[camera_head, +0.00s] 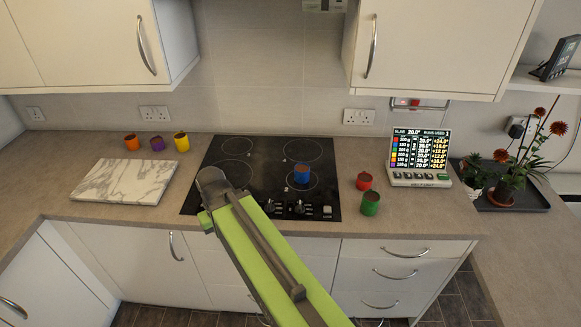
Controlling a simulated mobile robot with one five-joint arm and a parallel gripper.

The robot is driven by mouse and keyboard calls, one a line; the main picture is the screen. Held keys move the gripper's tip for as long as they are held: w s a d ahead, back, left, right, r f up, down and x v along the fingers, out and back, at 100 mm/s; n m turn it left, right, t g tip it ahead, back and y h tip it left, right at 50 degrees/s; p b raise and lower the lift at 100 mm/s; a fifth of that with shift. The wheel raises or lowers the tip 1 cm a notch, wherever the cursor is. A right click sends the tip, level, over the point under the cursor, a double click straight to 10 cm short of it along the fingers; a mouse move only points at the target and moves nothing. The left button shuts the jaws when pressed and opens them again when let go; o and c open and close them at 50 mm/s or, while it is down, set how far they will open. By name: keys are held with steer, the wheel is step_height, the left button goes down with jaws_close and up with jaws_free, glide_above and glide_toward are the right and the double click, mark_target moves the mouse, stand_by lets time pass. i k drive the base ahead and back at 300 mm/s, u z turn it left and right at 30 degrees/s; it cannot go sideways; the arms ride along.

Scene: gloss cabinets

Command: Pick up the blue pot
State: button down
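The blue pot (301,174) is a small blue cup-like pot. It stands upright on the right part of the black hob (327,158), near the right-hand cooking rings. My gripper (211,178) is at the end of my green arm, over the left front part of the hob. It is to the left of the blue pot and apart from it. The gripper is seen from behind and its fingers are hidden, so I cannot tell whether it is open or shut.
Red (364,181) and green (370,203) pots stand right of the hob. Orange (132,142), purple (157,144) and yellow (181,141) pots stand behind a marble board (124,181). A display (420,158) and plants (508,176) are at right. Wall cabinets (440,40) overhang the worktop.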

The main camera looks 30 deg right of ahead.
mark_target(301, 169)
steer(key=z, duration=0.6)
steer(key=k, duration=0.1)
steer(key=u, duration=3.15)
steer(key=k, duration=0.85)
steer(key=z, duration=1.55)
steer(key=i, duration=0.5)
steer(key=u, duration=0.2)
